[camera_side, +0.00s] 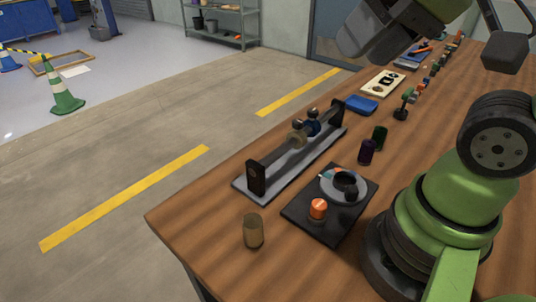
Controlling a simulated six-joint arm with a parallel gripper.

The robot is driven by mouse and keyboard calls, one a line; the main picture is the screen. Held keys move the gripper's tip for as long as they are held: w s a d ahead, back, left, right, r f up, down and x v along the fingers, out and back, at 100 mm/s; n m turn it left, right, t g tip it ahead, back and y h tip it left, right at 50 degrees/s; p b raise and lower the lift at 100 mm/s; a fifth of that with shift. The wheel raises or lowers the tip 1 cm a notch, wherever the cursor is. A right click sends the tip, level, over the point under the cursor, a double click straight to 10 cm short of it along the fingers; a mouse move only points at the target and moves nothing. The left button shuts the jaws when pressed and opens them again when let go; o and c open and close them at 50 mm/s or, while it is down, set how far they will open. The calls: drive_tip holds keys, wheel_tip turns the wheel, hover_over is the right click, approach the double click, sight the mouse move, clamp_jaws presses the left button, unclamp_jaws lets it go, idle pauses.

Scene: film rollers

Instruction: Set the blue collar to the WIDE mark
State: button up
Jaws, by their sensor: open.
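The blue collar (313,127) sits around a thin horizontal rod, between the middle and the far end of a roller stand (262,183). The stand has a grey base and a dark upright block at each end. A tan collar (296,138) is on the same rod, just nearer the camera than the blue one. Dark round knobs show at the tops of the collars. The WIDE mark cannot be read at this size. My arm rises at the right and crosses the top edge, but my gripper's fingers do not show.
A black plate (304,226) with an orange-topped knob (318,208) and a grey dial (352,179) lies right of the stand. A brown cylinder (253,231) stands near the front edge. Dark purple (366,151) and green (379,137) cylinders stand behind. A blue tray (361,105) lies farther back.

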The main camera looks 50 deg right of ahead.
drive_tip(key=s, duration=0.1)
drive_tip(key=n+g+h, duration=0.2)
drive_tip(key=n+g, duration=0.2)
drive_tip(key=g, duration=0.3)
hover_over(313, 110)
wheel_tip(313, 110, down, 12)
drive_tip(key=shift+a+f, duration=0.1)
drive_tip(key=shift+f, duration=0.45)
wheel_tip(313, 110, down, 10)
drive_tip(key=shift+r, duration=0.2)
